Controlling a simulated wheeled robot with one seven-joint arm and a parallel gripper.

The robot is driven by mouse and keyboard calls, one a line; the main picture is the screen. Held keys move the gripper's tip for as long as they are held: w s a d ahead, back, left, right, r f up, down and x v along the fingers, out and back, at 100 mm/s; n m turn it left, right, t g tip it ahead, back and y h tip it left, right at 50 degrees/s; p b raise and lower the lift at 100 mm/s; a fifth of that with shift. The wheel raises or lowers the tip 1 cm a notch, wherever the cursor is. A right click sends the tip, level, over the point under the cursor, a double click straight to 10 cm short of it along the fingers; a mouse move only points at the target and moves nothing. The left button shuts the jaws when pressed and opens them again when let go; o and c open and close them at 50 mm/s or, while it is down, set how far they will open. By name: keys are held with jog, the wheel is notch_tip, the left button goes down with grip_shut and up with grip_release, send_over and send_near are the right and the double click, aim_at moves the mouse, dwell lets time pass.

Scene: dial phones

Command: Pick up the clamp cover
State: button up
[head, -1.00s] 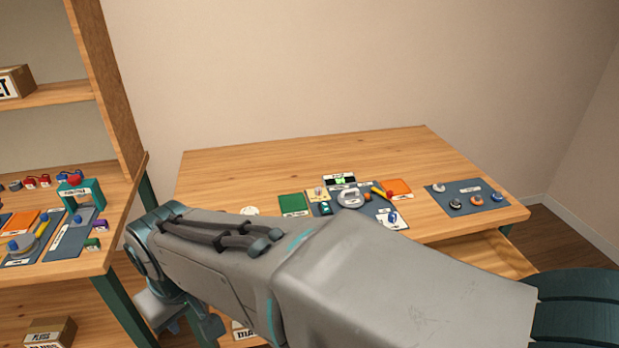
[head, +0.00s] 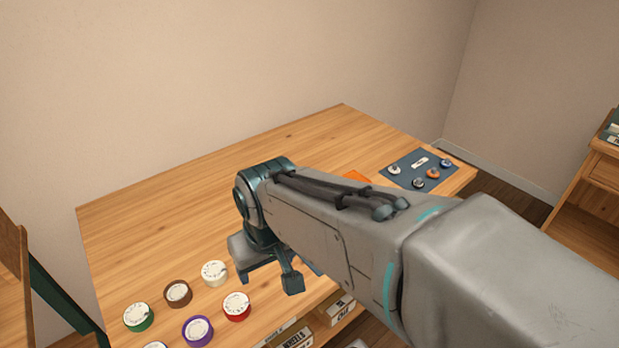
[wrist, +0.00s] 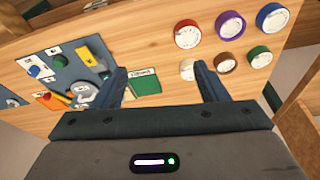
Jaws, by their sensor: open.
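I cannot tell for sure which piece is the clamp cover. Small parts lie on a blue-grey mat (wrist: 62,60) at the left of the wrist view, among them a grey ring-like part (wrist: 84,93), a yellow part (wrist: 86,56) and a blue part (wrist: 34,71). In the head view my arm hides this area. My gripper (wrist: 164,82) is open and empty, its two fingers spread above the table. A green labelled card (wrist: 146,82) shows between the fingers, near the left one. In the head view my gripper (head: 266,270) hangs over the table's front part.
Several coloured dials stand at the table's left, such as the red dial (head: 236,306) and brown dial (head: 178,293). A dark mat (head: 411,170) with small knobs lies at the right. Labelled boxes (head: 340,308) sit below the tabletop. The table's back (head: 210,190) is clear.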

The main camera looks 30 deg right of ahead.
jog(key=o, duration=0.6)
jog(key=w+d+m+y, duration=0.1)
jog(key=w+d+m, duration=0.1)
jog(key=w, duration=0.3)
jog(key=shift+w+d+f+p, duration=0.25)
jog(key=shift+w+f+p, duration=0.1)
jog(key=shift+f+p, duration=0.1)
jog(key=w+d+f+m+h+p, duration=0.1)
jog(key=w+d+f+m+h, duration=0.1)
jog(key=w+d+m, duration=0.5)
jog(key=w+d+f+m+h+p, duration=0.15)
jog(key=w+d, duration=0.35)
jog(key=d, duration=0.7)
jog(key=shift+n+h, duration=0.45)
jog(key=b+x, duration=0.1)
jog(key=x, duration=0.3)
jog(key=b+x, duration=0.2)
jog(key=x, duration=0.3)
jog(key=b+x, duration=0.1)
jog(key=x, duration=0.4)
jog(key=shift+w+a+f+b, duration=0.1)
jog(key=shift+a+b, duration=0.2)
jog(key=shift+b, duration=0.05)
